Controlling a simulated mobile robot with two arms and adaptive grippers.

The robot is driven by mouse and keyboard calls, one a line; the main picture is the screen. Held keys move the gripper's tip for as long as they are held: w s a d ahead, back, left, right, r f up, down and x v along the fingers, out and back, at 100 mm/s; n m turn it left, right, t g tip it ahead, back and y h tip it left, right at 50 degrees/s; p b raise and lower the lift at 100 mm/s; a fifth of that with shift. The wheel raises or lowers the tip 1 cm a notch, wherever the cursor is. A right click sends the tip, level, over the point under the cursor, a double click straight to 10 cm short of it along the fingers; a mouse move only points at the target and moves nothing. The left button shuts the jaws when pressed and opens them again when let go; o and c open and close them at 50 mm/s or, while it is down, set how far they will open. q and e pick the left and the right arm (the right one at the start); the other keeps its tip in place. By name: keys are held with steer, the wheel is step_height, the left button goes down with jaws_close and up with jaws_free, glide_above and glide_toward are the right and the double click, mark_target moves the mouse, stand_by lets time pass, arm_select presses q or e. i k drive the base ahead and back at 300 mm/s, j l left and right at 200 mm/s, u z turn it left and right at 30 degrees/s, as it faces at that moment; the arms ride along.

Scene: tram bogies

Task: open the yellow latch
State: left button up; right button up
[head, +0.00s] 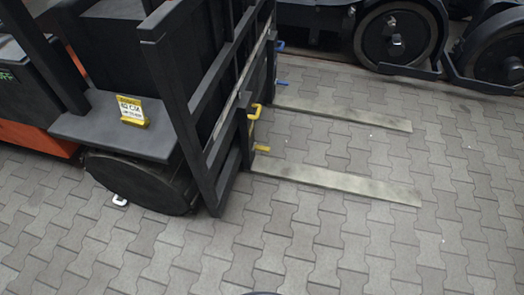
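A yellow latch (255,112) is on the dark fork carriage of a forklift, at the base of the near fork (335,181). It looks like a small bent handle. A second yellow piece (262,148) sticks out just below it, near the fork; I cannot tell how the two connect. A similar blue latch (280,46) is at the far fork (345,113), with a blue piece (282,83) below it. Neither of my grippers is in view.
The forklift's dark frame (183,95) and front wheel (137,184) stand at the left. A yellow sign (132,111) is on its fender. Both forks lie low over grey paving (330,245). Dark wheeled bogies (396,38) stand at the back right.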

mark_target(255, 146)
steer(key=i+l+u, duration=0.15)
steer(key=i+l, duration=0.25)
steer(key=i+l+u, duration=0.2)
steer(key=i+l, duration=0.2)
steer(key=l, duration=0.2)
